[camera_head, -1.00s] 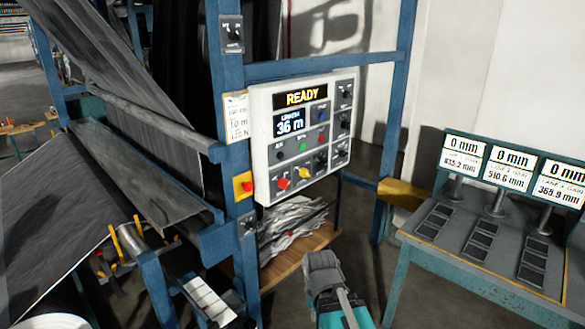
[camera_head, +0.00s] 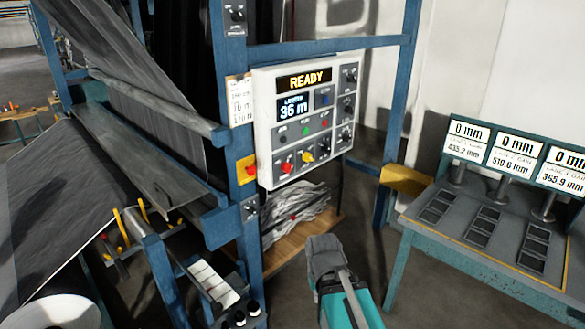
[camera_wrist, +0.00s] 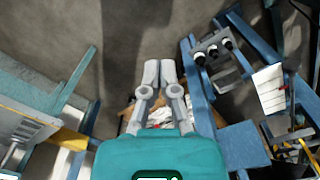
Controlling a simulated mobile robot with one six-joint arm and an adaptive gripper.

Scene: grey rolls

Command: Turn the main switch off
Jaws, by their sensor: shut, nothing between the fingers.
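A white control panel (camera_head: 264,140) is fixed to the blue frame. The labels are too small to show which is the main switch. My gripper (camera_head: 323,243) is below the panel, apart from it. In the wrist view its fingers (camera_wrist: 159,68) are shut and empty, above the floor.
A red button on a yellow box (camera_head: 248,169) and a dark rotary switch (camera_head: 237,14) are on the left post. Blue frame posts (camera_head: 396,110) stand around the panel. A gauge table (camera_head: 480,262) stands at the right. Grey fabric (camera_head: 60,190) fills the left.

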